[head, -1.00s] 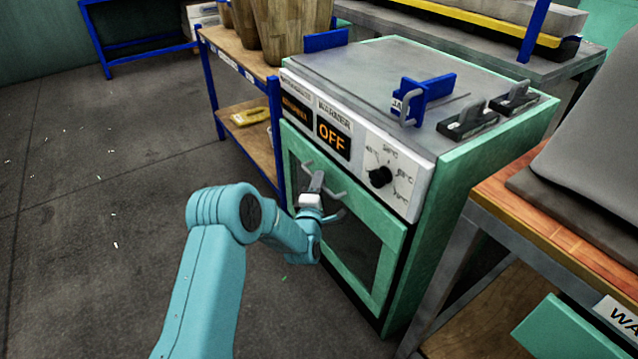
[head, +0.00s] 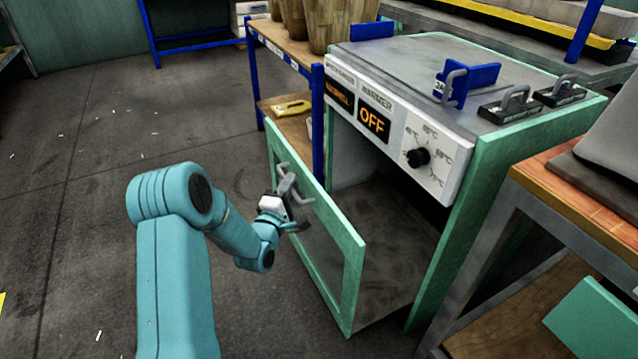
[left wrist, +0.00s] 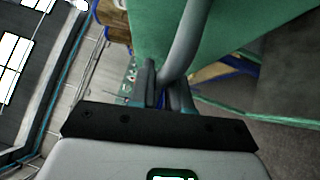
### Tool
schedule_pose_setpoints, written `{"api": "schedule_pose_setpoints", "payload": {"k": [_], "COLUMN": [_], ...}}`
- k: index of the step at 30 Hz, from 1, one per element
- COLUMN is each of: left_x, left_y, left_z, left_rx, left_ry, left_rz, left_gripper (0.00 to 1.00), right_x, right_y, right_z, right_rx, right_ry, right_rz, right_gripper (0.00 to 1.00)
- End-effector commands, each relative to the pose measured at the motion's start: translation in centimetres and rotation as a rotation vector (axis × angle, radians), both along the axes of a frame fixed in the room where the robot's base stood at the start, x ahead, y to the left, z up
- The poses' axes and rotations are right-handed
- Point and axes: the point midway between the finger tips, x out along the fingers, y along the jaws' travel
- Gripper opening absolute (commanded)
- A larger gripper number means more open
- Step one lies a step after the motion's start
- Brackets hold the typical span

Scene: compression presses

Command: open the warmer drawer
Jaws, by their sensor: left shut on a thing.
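The warmer (head: 480,195) is a green cabinet with a grey top, an orange "OFF" display and a black dial. Its green-framed drawer front (head: 345,240), with a dark window, stands pulled out at the left, and the grey inside of the cabinet shows behind it. My left gripper (head: 287,193) is shut on the grey bar handle (head: 300,200) of the drawer front. In the left wrist view the handle (left wrist: 185,45) runs up from between the fingers (left wrist: 165,92), against the green panel. My right gripper is not in view.
A shelf with blue legs (head: 317,120) and wooden pots stands behind the drawer front. A wooden-topped table (head: 560,185) stands close on the warmer's right. A blue bracket (head: 470,82) and black latches lie on the warmer's top.

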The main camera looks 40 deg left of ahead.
Motion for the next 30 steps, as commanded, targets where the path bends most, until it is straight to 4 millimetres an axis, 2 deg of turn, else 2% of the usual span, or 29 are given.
{"api": "schedule_pose_setpoints", "payload": {"k": [1,6,12,15,21,30], "left_x": [-1.7,-6.5,-10.9,-12.5,-14.2,-14.6], "left_y": [0.7,2.8,4.6,5.1,5.7,5.9], "left_z": [-0.3,-0.2,-0.1,-0.1,0.0,0.1], "left_rx": [0.0,0.001,0.001,-0.001,0.001,0.002], "left_ry": [0.002,0.003,0.002,0.002,-0.001,-0.001], "left_rz": [0.002,0.001,0.001,0.001,0.0,0.0], "left_gripper": [0.0,0.0,0.0,0.0,0.0,0.0], "right_x": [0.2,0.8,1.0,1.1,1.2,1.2], "right_y": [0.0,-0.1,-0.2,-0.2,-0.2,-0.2], "right_z": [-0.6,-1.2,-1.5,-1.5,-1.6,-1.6], "right_rx": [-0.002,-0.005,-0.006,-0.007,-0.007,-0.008], "right_ry": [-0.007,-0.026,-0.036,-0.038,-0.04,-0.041], "right_rz": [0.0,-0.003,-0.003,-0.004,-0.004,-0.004], "right_gripper": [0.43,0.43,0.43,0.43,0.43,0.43]}}
